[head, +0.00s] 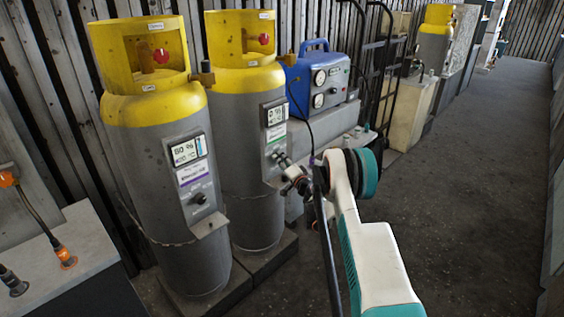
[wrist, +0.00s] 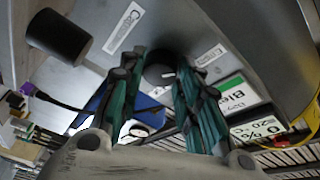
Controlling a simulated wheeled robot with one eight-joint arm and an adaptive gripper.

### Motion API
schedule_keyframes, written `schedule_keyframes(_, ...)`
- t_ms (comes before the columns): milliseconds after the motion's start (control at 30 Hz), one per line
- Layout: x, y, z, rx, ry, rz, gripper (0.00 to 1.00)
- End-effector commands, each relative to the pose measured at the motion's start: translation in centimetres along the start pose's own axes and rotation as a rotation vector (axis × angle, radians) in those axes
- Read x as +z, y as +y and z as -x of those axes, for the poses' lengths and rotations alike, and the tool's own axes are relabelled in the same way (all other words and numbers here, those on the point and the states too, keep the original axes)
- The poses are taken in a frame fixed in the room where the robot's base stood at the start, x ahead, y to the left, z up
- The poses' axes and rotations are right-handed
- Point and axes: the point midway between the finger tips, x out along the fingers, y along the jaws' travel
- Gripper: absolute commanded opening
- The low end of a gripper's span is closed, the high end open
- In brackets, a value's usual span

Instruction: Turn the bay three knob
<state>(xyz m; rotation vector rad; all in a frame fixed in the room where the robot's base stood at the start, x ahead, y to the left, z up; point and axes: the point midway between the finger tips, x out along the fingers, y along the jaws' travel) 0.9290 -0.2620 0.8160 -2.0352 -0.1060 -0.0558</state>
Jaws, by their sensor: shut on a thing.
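Two grey cylinders with yellow collars stand side by side in the head view. The right cylinder (head: 243,110) carries a panel with a display (head: 275,112) and a green label. My gripper (head: 287,168) is at the lower part of this panel. In the wrist view, its teal fingers (wrist: 160,92) are closed on either side of a round black knob (wrist: 158,68), partly hidden between them. The green label (wrist: 238,92) and display (wrist: 258,130) show beside it. I cannot read a bay number. The left cylinder (head: 150,170) has its own black knob (head: 200,199), untouched.
A black cylindrical part (wrist: 58,36) sticks out near the fingers in the wrist view. A blue machine with gauges (head: 318,80) and a black hand truck (head: 375,75) stand behind. A grey bench (head: 85,250) is at left. The floor at right is clear.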

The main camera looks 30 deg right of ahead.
Motion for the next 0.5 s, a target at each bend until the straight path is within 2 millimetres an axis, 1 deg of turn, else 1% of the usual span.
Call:
schedule_keyframes(300,0.04,0.04,0.01,0.0,0.0,0.003,0.07)
schedule_keyframes(333,0.04,0.04,0.01,0.001,0.0,0.003,0.38)
schedule_keyframes(400,0.03,0.04,0.01,0.001,0.0,0.002,0.51)
schedule_keyframes(500,0.02,0.03,0.0,0.001,0.0,0.002,0.51)
